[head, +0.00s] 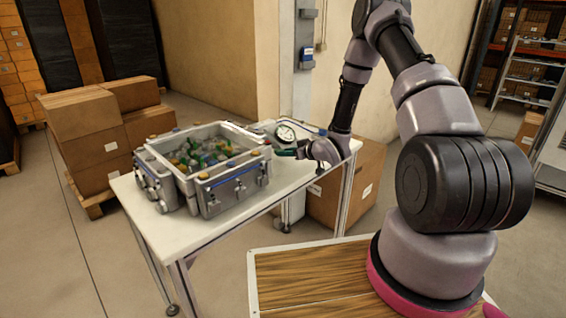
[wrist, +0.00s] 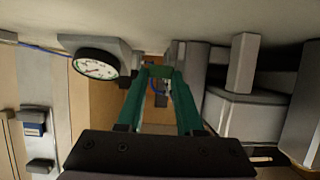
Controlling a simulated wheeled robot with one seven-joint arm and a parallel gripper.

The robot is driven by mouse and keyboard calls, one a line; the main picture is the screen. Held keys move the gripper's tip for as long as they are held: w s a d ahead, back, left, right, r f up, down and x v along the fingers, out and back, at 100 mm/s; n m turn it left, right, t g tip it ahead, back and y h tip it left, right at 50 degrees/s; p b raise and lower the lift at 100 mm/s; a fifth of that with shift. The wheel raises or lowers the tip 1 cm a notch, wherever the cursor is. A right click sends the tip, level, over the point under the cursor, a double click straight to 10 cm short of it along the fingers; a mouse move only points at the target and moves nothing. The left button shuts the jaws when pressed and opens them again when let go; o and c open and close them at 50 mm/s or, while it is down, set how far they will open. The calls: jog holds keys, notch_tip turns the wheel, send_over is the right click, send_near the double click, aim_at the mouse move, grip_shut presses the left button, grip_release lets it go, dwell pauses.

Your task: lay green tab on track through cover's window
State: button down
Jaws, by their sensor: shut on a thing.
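My gripper (head: 287,152) reaches in from the right over the table, beside the right side of the grey box-like unit (head: 238,190). The unit's open top shows several green, amber and grey parts (head: 190,158) inside. I cannot tell which part is the cover, its window or the track.
A round white dial gauge (head: 285,133) stands on the white table (head: 205,232) close behind my gripper; it also shows in the wrist view (wrist: 97,65). Grey blocks (wrist: 250,110) fill the right of the wrist view. The table's front right is clear. Cardboard boxes (head: 100,130) stand left.

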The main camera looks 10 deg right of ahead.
aim_at(286, 167)
jog(key=shift+f, duration=2)
jog(key=shift+s+f, duration=0.1)
jog(key=shift+f, duration=0.05)
jog(key=c, duration=0.6)
grip_release()
jog(key=shift+o, duration=0.2)
